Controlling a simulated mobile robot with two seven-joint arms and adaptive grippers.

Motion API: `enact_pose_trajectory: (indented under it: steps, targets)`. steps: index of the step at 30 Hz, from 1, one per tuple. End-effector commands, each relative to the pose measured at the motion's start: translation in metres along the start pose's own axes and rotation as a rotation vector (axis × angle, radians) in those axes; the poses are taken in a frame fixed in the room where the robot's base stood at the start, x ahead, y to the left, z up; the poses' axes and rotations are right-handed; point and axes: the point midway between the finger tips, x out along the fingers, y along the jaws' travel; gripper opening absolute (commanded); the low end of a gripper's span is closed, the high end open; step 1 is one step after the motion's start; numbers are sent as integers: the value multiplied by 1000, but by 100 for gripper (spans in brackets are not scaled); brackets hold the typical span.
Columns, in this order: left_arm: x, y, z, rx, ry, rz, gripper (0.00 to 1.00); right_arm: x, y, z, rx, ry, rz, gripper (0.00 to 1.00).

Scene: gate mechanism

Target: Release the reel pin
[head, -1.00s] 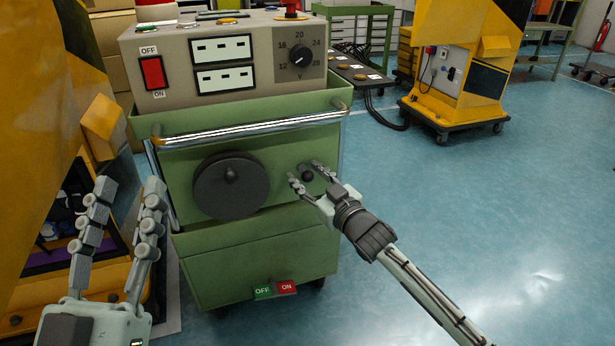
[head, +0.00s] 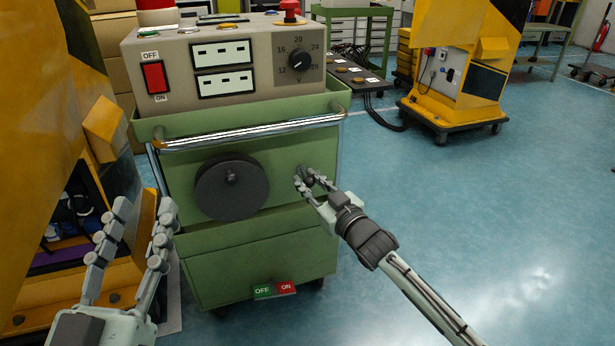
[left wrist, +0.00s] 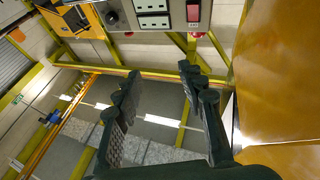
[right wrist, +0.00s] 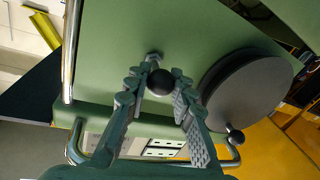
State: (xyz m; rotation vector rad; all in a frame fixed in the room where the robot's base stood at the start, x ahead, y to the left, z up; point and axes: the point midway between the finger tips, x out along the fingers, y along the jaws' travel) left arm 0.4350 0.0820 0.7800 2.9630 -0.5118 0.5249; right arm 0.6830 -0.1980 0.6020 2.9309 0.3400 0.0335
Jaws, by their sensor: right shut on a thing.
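The reel pin (right wrist: 160,82) has a dark round knob and sticks out of the green cart's front panel, right of the grey reel (head: 231,187). In the right wrist view the reel (right wrist: 246,90) is to the right of the pin. My right gripper (head: 311,179) is at the pin, with its fingers closed in on either side of the knob. It also shows in the right wrist view (right wrist: 160,88). The fingers partly hide the knob in the head view. My left gripper (head: 138,232) is open and empty in front of the cart's left side; it shows in the left wrist view (left wrist: 160,80).
A metal handle bar (head: 250,131) runs across the cart above the reel and pin. The control box (head: 225,65) sits on top. A yellow machine (head: 45,130) stands close on the left. The blue floor (head: 480,220) on the right is clear.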

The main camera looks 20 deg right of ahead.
Motion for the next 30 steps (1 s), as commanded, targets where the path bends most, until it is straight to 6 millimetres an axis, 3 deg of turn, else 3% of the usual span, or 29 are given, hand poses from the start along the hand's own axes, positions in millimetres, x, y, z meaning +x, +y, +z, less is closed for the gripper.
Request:
enact_pose_trajectory:
  steps: [6, 13, 14, 19, 30]
  targets:
    - [-2, -2, 20, 6, -122, -3, 40, -7, -2, 0, 0, -2, 0, 0]
    - [-2, -2, 21, 6, -122, -3, 40, -7, -3, 1, 0, -2, -2, 0]
    - [-2, -2, 21, 6, -122, -3, 40, -7, -3, 1, 0, -2, -3, 24]
    - [-2, -2, 21, 5, -121, -3, 40, -7, -2, 1, 0, -2, -2, 45]
    - [-2, -1, 21, 5, -120, -3, 40, -12, -2, 1, 0, -2, -1, 46]
